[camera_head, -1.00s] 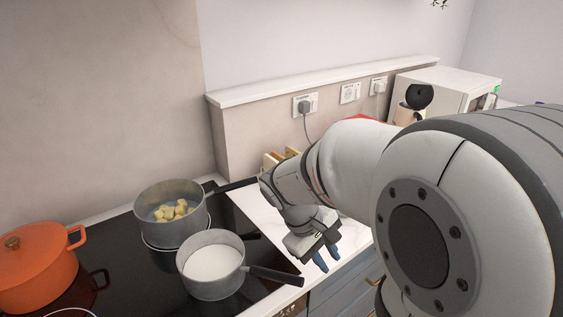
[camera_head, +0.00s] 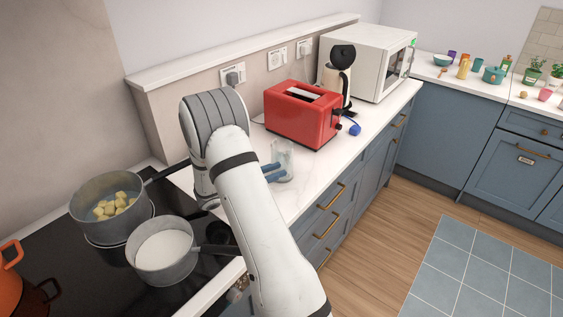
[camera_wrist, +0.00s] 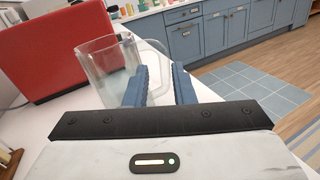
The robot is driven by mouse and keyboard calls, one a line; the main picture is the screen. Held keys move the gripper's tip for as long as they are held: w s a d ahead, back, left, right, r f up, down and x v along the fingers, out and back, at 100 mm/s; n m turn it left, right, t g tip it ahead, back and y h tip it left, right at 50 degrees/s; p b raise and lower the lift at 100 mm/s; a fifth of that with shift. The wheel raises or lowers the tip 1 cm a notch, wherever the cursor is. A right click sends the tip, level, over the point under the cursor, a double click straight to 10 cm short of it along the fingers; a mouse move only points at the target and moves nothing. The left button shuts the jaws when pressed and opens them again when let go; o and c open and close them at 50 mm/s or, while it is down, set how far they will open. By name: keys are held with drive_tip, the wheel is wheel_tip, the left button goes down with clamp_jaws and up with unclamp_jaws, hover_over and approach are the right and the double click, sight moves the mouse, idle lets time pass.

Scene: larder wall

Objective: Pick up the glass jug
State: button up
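The clear glass jug (camera_head: 284,158) stands upright on the white counter, in front of the red toaster. In the wrist view the jug (camera_wrist: 105,58) is at upper left, with its handle arching to the right behind my fingers. My gripper (camera_head: 272,172) is beside the jug at counter level. In the wrist view its two blue fingers (camera_wrist: 160,70) are apart, pointing towards the jug's handle side. The left finger overlaps part of the jug in the picture. I cannot tell whether either finger touches it.
The red toaster (camera_head: 302,115) is close behind the jug. A pot of yellow chunks (camera_head: 108,218) and a saucepan of white liquid (camera_head: 163,258) sit on the hob to the left. The counter edge is near the jug.

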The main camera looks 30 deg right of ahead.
drive_tip(key=d, duration=0.2)
drive_tip(key=d+p, duration=0.1)
drive_tip(key=d, duration=0.1)
drive_tip(key=s+d+p, duration=0.1)
drive_tip(key=d, duration=0.1)
drive_tip(key=shift+d, duration=0.35)
drive_tip(key=shift+a, duration=0.1)
clamp_jaws()
idle(1.0)
